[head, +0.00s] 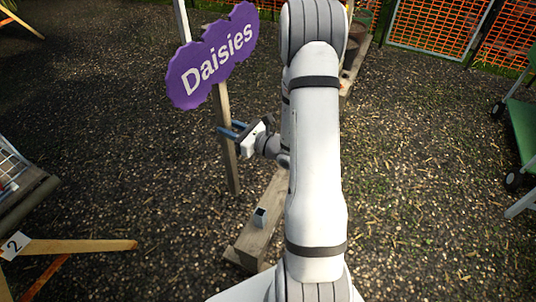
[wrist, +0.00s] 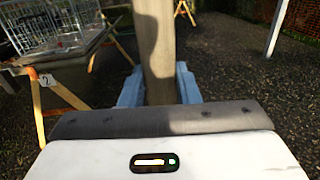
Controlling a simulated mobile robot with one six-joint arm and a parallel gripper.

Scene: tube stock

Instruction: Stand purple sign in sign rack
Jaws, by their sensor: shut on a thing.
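The purple sign (head: 212,62) reads "Daisies" and has a wavy outline on a wooden stake. It stands nearly upright, leaning slightly, in the head view. My gripper (head: 231,129) is shut on the stake below the purple board. In the wrist view the stake (wrist: 158,50) is between the two blue fingers. The stake's lower end is left of a low wooden beam (head: 262,215), which seems to be the sign rack; a small dark-and-white piece sits on it. My arm hides much of the beam. I cannot tell whether the stake touches the ground.
A trestle (head: 75,246) with a "2" tag stands at lower left, beside a wire crate (head: 12,165). A green cart (head: 522,130) is at the right. Orange mesh fencing (head: 440,25) runs along the back. The gravel between is mostly clear.

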